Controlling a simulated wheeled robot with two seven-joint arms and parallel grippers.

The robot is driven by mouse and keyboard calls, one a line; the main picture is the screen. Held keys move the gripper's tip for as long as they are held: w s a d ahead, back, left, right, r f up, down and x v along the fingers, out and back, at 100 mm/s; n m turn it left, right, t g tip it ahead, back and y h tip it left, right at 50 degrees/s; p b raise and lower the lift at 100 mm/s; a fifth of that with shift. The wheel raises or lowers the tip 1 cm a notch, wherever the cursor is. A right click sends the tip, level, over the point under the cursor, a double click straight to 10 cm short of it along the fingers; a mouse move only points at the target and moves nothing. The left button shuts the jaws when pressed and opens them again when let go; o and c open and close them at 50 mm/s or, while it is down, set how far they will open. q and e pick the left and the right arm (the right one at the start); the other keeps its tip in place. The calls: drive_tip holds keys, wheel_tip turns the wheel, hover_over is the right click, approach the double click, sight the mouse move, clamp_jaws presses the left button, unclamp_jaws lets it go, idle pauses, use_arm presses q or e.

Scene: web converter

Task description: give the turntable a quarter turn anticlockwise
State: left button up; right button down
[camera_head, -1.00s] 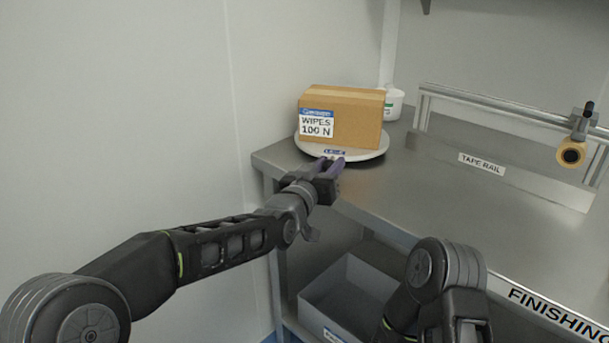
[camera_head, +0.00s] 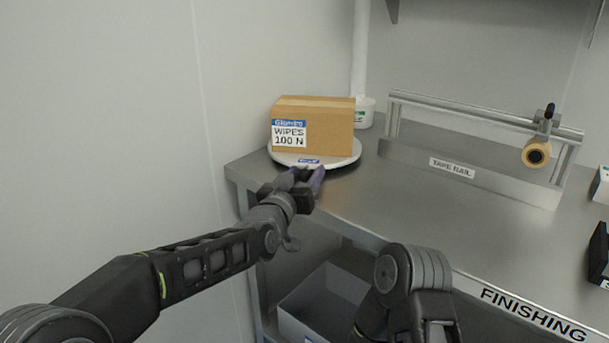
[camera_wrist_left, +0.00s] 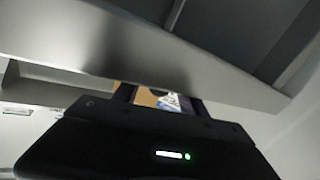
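The turntable (camera_head: 345,161) is a round pale disc with a small blue label on its front rim, at the bench's left end. A brown carton (camera_head: 330,130) marked "WIPES 100 N" sits on it, its label at the front left. My left gripper (camera_head: 305,176) is open and empty, in front of the rim at the bench's front edge. Whether the fingertips touch the rim I cannot tell. In the left wrist view, the carton (camera_wrist_left: 146,98) shows between the spread fingers (camera_wrist_left: 158,97). My right arm shows at the bottom, but its gripper is out of view.
The steel bench (camera_head: 400,205) has clear top right of the turntable. A tape rail (camera_head: 470,170) with a tape roll (camera_head: 536,153) stands there. A grey bin (camera_head: 325,300) is below. The wall is close on the left.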

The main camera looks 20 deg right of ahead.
use_arm(q)
drive_tip(key=shift+s+a, duration=0.1)
drive_tip(key=v, duration=0.7)
drive_tip(key=shift+s+a, duration=0.15)
drive_tip(key=shift+s, duration=0.05)
drive_tip(key=shift+a, duration=0.1)
idle(0.3)
